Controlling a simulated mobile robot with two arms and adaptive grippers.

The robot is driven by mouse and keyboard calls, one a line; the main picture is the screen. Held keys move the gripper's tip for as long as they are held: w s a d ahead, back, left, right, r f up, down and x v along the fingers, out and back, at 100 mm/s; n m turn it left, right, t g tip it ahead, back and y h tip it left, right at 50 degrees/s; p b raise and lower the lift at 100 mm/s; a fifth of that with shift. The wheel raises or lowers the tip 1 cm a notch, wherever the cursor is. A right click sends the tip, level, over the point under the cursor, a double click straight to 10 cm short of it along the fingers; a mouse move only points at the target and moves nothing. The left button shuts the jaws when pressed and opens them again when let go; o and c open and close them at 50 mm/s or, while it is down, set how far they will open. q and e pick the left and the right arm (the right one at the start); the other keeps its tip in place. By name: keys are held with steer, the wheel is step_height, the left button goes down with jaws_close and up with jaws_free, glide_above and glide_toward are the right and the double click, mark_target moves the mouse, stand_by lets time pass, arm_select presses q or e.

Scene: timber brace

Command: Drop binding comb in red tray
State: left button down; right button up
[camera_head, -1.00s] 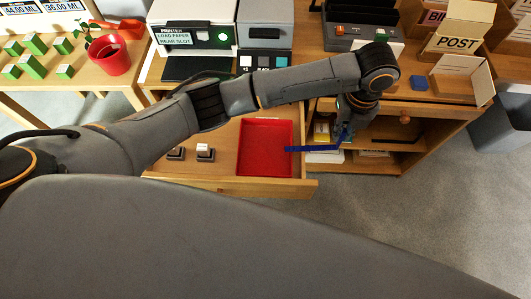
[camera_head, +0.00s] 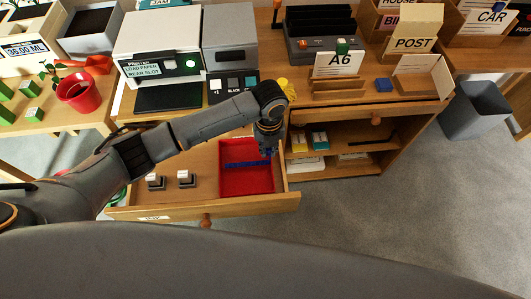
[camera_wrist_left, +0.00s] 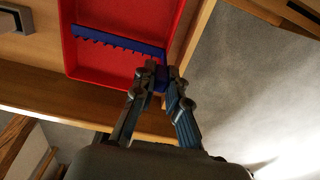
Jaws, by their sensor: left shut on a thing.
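The blue binding comb (camera_head: 244,164) is a long toothed strip. It lies across the view of the red tray (camera_head: 246,184), which sits in the open wooden drawer. My left gripper (camera_head: 268,152) is shut on one end of the comb at the tray's right side. In the left wrist view the gripper (camera_wrist_left: 161,80) holds the comb's right end, and the comb (camera_wrist_left: 115,40) stretches left over the red tray (camera_wrist_left: 100,66). I cannot tell whether the comb touches the tray floor. My right gripper is not in view.
Two small stamps (camera_head: 185,179) stand in the drawer left of the tray. The printer (camera_head: 160,60) stands on the desk behind. An open shelf (camera_head: 340,142) is to the right, with packets inside. A red pot (camera_head: 78,92) stands on the left table.

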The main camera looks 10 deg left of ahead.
mark_target(265, 161)
arm_select(q)
steer(key=f, duration=0.2)
steer(key=a+f, duration=0.1)
steer(key=f, duration=0.1)
steer(key=c, duration=1.4)
jaws_free()
steer(key=shift+f, duration=0.1)
steer(key=shift+o, duration=0.2)
step_height(265, 161, up, 12)
steer(key=shift+d+r, duration=0.1)
steer(key=shift+r, duration=0.05)
